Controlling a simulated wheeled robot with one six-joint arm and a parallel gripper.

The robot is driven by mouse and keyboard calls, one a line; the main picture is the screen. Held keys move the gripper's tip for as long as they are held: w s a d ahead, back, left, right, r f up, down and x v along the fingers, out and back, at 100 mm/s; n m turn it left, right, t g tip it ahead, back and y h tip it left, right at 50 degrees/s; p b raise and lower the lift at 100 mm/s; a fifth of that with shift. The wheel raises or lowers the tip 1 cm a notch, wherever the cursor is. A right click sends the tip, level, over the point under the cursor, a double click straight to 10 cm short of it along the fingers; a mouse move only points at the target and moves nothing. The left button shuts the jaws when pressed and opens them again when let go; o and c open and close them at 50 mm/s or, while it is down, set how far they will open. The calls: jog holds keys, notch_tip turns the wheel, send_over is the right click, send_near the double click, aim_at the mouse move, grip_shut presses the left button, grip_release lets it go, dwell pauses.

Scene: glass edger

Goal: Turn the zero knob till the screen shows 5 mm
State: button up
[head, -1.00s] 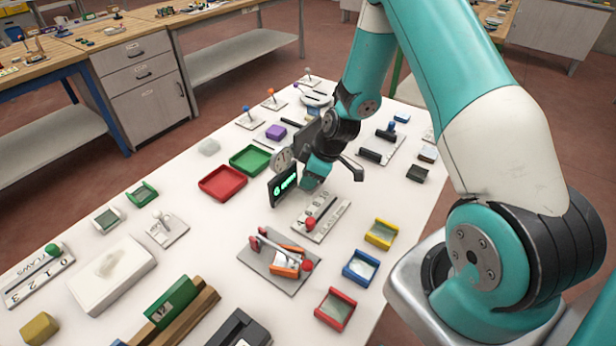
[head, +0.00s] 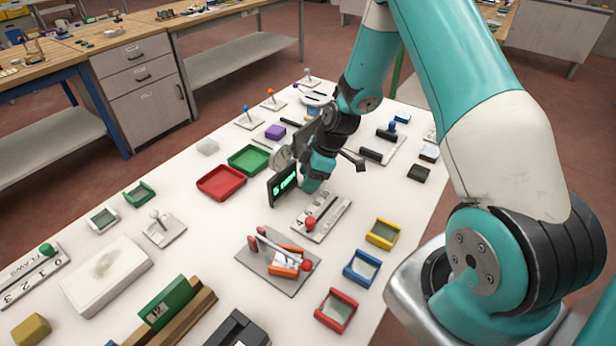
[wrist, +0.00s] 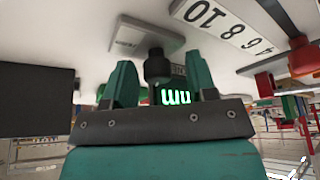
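The small dark screen (head: 283,183) stands upright near the middle of the white table, with glowing green characters too small to read in the head view. In the wrist view part of the screen (wrist: 174,96) shows between my fingers, with "mm" upside down and the number hidden or unclear. In the head view my gripper (head: 308,176) is right behind the screen and hides the knob.
A numbered slider plate with a red knob (head: 310,223) lies just in front. Red (head: 221,183) and green (head: 249,159) trays are to the left. Yellow (head: 382,233), blue (head: 361,268) and red (head: 336,310) small boxes line the front right.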

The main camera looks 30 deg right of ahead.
jog(key=b+v, duration=0.2)
jog(key=v, duration=1.5)
jog(key=shift+r, duration=0.2)
jog(key=shift+d, duration=0.1)
jog(key=s+d+f+m+t+y+p, duration=0.15)
jog(key=d+f+m+y, duration=0.3)
jog(key=m, duration=1.35)
jog(key=s+d+f+m+t+y+p, duration=0.1)
jog(key=s+d+f+m+t+y, duration=0.3)
jog(key=m, duration=1.4)
jog(key=shift+g, duration=0.65)
jog(key=p+x, duration=0.1)
jog(key=x, duration=0.4)
jog(key=f+p+x, duration=0.1)
jog(key=x, duration=0.5)
jog(key=w+d+p+x, duration=0.1)
jog(key=x, duration=0.4)
jog(key=shift+w+a+f+p, duration=0.1)
jog(key=shift+a+f+p, duration=0.2)
jog(key=shift+p, duration=0.1)
